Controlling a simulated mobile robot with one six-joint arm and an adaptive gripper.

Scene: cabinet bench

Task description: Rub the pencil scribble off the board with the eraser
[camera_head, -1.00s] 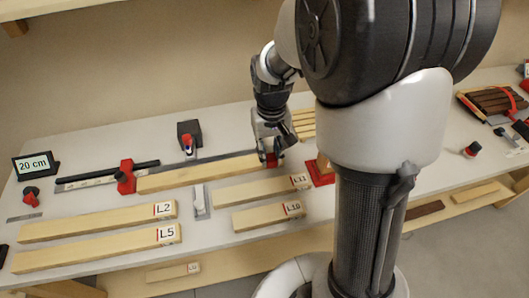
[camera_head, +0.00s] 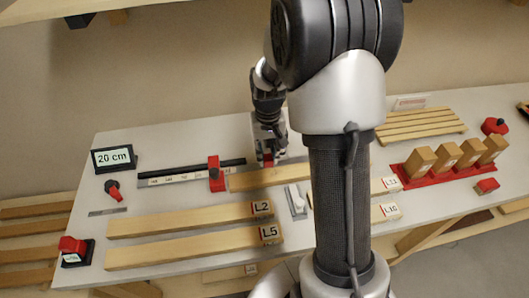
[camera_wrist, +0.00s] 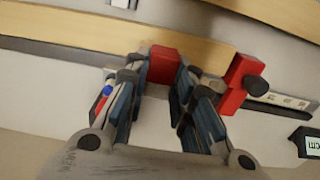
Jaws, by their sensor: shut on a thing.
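My gripper (camera_head: 267,153) is shut on a small red block, which looks like the eraser (camera_wrist: 163,65). In the head view only a bit of red shows under the fingers. The gripper points down at the far edge of a long pale wooden board (camera_head: 275,179), right of the red stop (camera_head: 213,174). In the wrist view the board (camera_wrist: 215,55) runs just beyond the red block. I cannot tell whether the block touches it. No pencil scribble can be made out, and my arm hides part of the board.
A ruler rail (camera_head: 175,178) runs left from the stop. Boards L2 (camera_head: 185,219) and L5 (camera_head: 185,250) lie in front, beside a grey metal tool (camera_head: 295,201). A red rack (camera_head: 412,179) with wooden blocks stands right. A "20 cm" display (camera_head: 114,158) stands left.

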